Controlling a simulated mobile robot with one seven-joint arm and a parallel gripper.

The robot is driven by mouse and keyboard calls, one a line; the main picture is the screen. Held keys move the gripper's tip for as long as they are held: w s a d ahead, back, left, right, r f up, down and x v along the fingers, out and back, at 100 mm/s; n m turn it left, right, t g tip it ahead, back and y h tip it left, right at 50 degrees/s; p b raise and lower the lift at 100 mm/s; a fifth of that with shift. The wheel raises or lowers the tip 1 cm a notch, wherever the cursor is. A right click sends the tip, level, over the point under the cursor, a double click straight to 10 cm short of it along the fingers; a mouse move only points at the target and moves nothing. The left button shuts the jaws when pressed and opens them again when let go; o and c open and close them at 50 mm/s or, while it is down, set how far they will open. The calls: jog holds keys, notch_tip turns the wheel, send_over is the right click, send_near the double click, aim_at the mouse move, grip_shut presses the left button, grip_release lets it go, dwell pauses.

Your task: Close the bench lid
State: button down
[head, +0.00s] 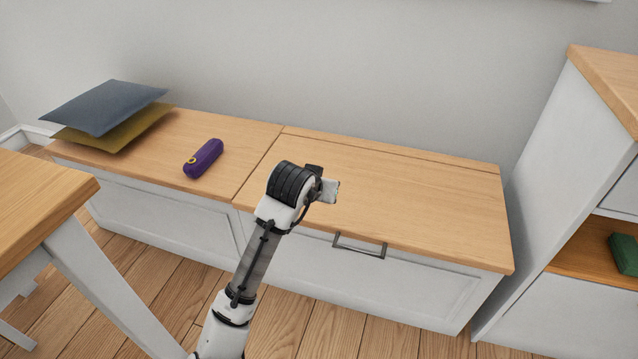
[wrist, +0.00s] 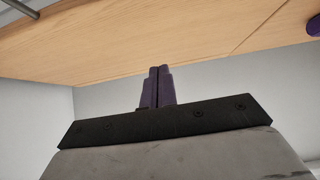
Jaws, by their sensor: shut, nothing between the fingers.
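The bench lid (head: 410,199) is the light-wood right-hand part of the bench top. It lies flat and looks level with the wooden top beside it, on the white bench body (head: 400,285). A dark bar handle (head: 360,245) is at its front edge; part of a bar also shows in the wrist view (wrist: 22,8). My gripper (head: 331,190) is over the left part of the lid, and I cannot tell whether it touches. In the wrist view its dark fingers (wrist: 158,72) are together and empty, with the wood surface (wrist: 150,50) beyond them.
A purple case (head: 203,158) and two stacked cushions, blue-grey (head: 105,105) over olive (head: 120,133), lie on the bench's left part. A wooden table (head: 40,200) stands at left front. A white cabinet (head: 560,150) with a green item (head: 626,254) stands at right. The lid's right side is clear.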

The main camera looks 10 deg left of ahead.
jog(key=shift+s+f+b, duration=0.25)
jog(key=shift+f+b, duration=0.05)
jog(key=shift+f, duration=0.45)
jog(key=shift+r, duration=0.1)
